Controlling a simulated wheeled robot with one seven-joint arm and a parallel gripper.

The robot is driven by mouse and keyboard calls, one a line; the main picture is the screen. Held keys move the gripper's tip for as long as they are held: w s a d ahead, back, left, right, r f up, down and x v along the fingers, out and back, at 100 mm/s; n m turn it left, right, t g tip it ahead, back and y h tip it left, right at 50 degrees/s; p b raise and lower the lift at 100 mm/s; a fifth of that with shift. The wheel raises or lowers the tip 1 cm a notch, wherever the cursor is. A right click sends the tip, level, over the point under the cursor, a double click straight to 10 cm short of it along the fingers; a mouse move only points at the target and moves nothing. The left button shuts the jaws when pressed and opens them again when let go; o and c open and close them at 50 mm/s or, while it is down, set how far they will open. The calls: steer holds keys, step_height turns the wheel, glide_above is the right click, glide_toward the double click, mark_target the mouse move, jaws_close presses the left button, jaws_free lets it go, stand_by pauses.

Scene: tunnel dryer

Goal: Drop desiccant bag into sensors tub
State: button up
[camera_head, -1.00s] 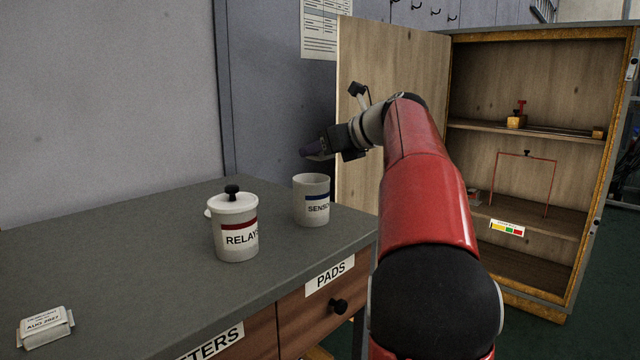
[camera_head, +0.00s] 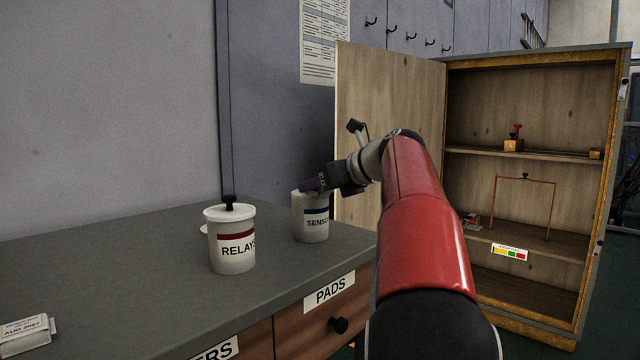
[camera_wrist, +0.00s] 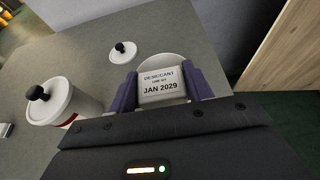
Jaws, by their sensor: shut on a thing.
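The sensors tub (camera_head: 312,229) is a white open cup with a blue band, upright on the grey counter. My gripper (camera_head: 312,185) is at its mouth, with the fingertips over the rim. In the wrist view my purple fingers are shut on a white desiccant bag (camera_wrist: 163,88) marked JAN 2029. The tub's pale rim (camera_wrist: 150,60) shows behind the bag, and its inside is mostly hidden. The bag itself is hidden by the gripper in the head view. A loose white lid with a black knob (camera_wrist: 123,52) lies on the counter beside the tub.
The lidded relays tub (camera_head: 231,250) stands left of the sensors tub, close by. Another desiccant bag (camera_head: 26,331), marked AUG 2027, lies at the counter's front left. An open wooden cabinet (camera_head: 529,170) stands at right, its door behind my arm. The counter's back left is clear.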

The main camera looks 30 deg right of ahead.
steer(key=o, duration=1.1)
steer(key=shift+c, duration=0.2)
steer(key=shift+r, duration=0.25)
steer(key=p+v, duration=0.2)
steer(key=v, duration=1)
steer(key=shift+s+f, duration=0.1)
steer(key=shift+s, duration=0.05)
